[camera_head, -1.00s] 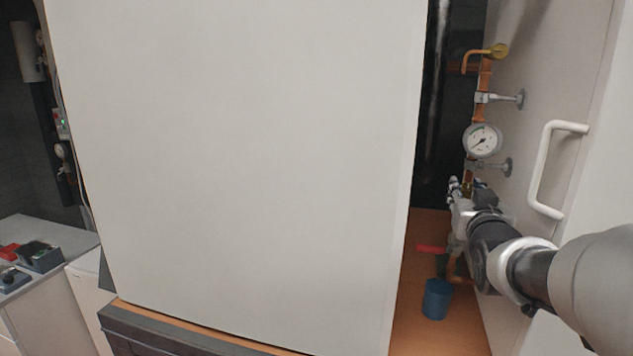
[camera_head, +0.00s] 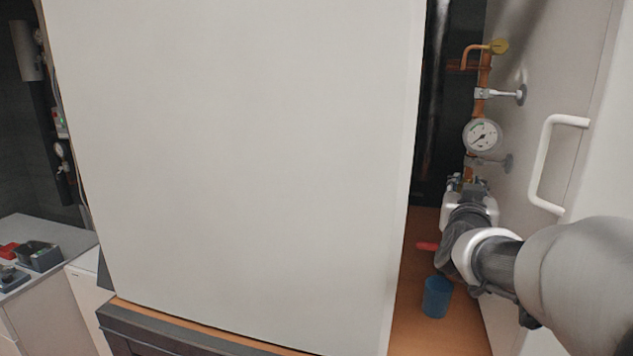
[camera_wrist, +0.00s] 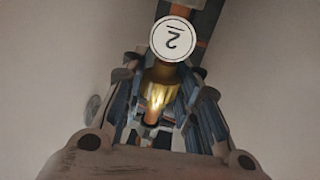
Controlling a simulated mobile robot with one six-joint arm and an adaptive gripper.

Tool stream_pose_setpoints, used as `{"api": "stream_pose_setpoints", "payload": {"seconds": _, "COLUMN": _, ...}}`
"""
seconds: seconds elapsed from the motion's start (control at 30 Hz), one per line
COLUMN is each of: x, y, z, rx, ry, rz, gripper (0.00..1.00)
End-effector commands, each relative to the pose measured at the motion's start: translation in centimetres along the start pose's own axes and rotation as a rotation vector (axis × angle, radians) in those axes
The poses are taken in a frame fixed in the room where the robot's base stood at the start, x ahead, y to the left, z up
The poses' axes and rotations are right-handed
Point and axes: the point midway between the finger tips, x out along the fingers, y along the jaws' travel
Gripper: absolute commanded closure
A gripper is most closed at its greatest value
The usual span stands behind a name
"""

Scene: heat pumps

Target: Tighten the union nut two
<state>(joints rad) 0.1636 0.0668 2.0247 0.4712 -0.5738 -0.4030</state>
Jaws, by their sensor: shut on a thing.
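The tag appears upside down. My gripper (camera_wrist: 163,105) has its fingers on both sides of the nut and is shut on it. In the head view, my arm reaches in from the right to the copper pipe (camera_head: 482,85) at the wall. My gripper and wrist hide the nut there.
A blue cup (camera_head: 436,297) stands on the orange floor below. A white handle (camera_head: 547,165) is close to my arm. A large white panel (camera_head: 240,170) fills the left.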

Motion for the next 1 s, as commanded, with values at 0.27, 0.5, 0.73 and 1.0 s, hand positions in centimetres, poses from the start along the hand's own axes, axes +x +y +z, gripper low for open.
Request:
{"api": "stream_pose_setpoints", "payload": {"seconds": 0.27, "x": -0.03, "y": -0.10, "z": -0.30, "rx": 0.001, "ry": 0.002, "rz": 0.034, "gripper": 1.00}}
{"api": "stream_pose_setpoints", "payload": {"seconds": 0.5, "x": -0.10, "y": -0.01, "z": -0.24, "rx": -0.003, "ry": 0.000, "rz": 0.068, "gripper": 1.00}}
{"api": "stream_pose_setpoints", "payload": {"seconds": 0.73, "x": -0.01, "y": -0.04, "z": -0.22, "rx": 0.000, "ry": 0.001, "rz": 0.101, "gripper": 1.00}}
{"api": "stream_pose_setpoints", "payload": {"seconds": 1.0, "x": -0.04, "y": -0.04, "z": -0.18, "rx": 0.000, "ry": 0.000, "rz": 0.143, "gripper": 1.00}}
